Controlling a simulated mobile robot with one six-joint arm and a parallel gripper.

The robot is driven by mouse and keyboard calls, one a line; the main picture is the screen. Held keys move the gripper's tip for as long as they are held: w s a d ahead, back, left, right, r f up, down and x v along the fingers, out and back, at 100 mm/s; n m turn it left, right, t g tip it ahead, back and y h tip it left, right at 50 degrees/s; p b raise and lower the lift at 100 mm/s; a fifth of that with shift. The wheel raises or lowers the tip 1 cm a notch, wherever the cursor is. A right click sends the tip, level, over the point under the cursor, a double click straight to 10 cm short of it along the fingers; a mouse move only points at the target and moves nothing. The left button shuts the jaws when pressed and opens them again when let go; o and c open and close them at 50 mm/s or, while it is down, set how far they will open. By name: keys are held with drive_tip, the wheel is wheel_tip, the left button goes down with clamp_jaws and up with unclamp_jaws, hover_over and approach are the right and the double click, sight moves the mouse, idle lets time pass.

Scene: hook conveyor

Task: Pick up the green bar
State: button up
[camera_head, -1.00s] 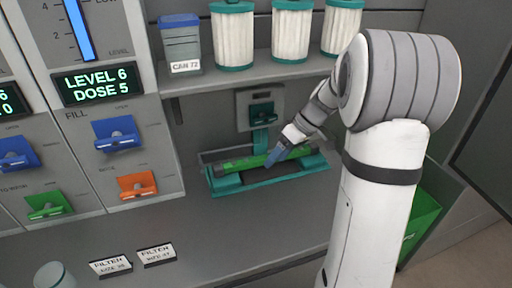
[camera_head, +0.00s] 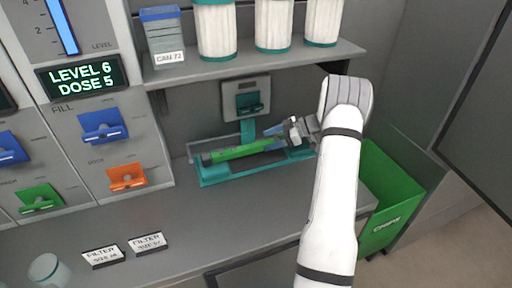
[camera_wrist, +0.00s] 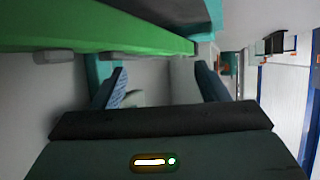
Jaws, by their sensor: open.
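The green bar (camera_head: 240,151) lies lengthwise in a teal cradle (camera_head: 214,176) on the counter below the shelf. Its right part is partly hidden by my gripper in the head view. In the wrist view the green bar (camera_wrist: 100,28) runs across the top left, close to the camera. My gripper (camera_head: 273,138) is at the bar's right part, with blue fingertips pointing left. In the wrist view my gripper (camera_wrist: 162,80) has its two fingers wide apart with nothing between them. The bar is off to one side of the fingers; I cannot tell whether they touch it.
A shelf with white and teal filters (camera_head: 273,25) and a blue-lidded can (camera_head: 163,38) overhangs the cradle. A dispenser panel (camera_head: 100,105) stands left. Two filter labels (camera_head: 147,243) lie on the front counter. A green bin (camera_head: 385,200) stands right. The counter before the cradle is clear.

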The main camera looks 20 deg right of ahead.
sight(258, 144)
drive_tip(key=p+x, duration=0.1)
drive_tip(key=x, duration=0.4)
drive_tip(key=shift+w+d+p, duration=0.15)
drive_tip(key=shift+d+p, duration=0.05)
drive_tip(key=shift+p, duration=0.1)
drive_tip(key=shift+f, duration=0.1)
clamp_jaws()
idle(0.4)
drive_tip(key=shift+b, duration=0.35)
drive_tip(key=shift+s+r, duration=0.25)
drive_tip(key=shift+r, duration=0.2)
wheel_tip(258, 144, up, 6)
drive_tip(key=shift+d+r+b, duration=0.1)
drive_tip(key=shift+r+b, duration=0.1)
drive_tip(key=shift+b, duration=0.8)
drive_tip(key=s+b, duration=0.4)
drive_tip(key=s, duration=1.5)
drive_tip(key=shift+s, duration=0.25)
drive_tip(key=shift+f, duration=0.15)
